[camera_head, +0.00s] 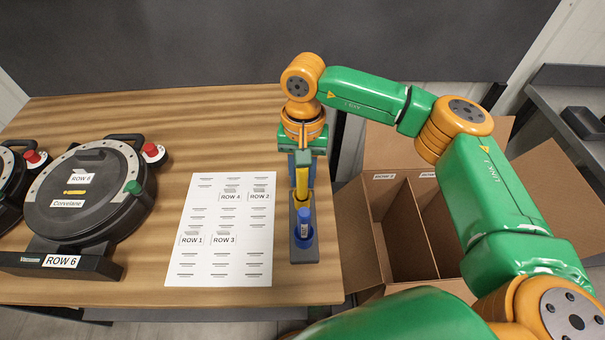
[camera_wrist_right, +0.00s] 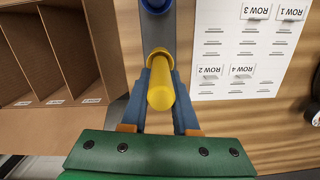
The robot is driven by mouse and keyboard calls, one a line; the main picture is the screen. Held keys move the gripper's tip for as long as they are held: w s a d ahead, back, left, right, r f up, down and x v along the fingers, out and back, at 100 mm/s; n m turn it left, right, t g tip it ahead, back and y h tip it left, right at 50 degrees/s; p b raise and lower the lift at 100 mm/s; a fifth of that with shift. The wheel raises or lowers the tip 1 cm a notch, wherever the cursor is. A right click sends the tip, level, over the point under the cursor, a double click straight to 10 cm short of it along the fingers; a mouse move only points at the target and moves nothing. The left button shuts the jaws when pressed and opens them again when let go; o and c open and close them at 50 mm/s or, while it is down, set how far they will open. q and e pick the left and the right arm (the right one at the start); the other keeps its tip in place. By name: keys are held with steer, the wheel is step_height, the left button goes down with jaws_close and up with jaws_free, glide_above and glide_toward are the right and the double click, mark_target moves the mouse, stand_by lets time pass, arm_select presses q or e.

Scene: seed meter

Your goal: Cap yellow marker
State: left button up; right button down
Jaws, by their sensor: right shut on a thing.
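The yellow marker (camera_head: 302,184) is at the rear part of a narrow grey stand (camera_head: 305,253) near the table's right edge. In the right wrist view the marker (camera_wrist_right: 161,92) is a yellow cylinder with its rounded end towards the camera. My right gripper (camera_head: 302,178) comes down from above and is shut on it; its two blue-grey fingers also flank it in the right wrist view (camera_wrist_right: 160,80). I cannot tell the cap apart from the marker body, nor whether the lower end sits in the stand. My left gripper is out of view.
A blue marker (camera_head: 304,232) stands in the same stand, just in front. A printed sheet (camera_head: 228,262) with row labels lies left of it. A black round seed meter (camera_head: 85,215) is farther left. An open divided cardboard box (camera_head: 352,238) is right of the table.

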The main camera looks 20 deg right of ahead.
steer(key=shift+f+b, duration=0.75)
steer(key=shift+b, duration=0.05)
stand_by(0.9)
steer(key=c, duration=0.6)
jaws_free()
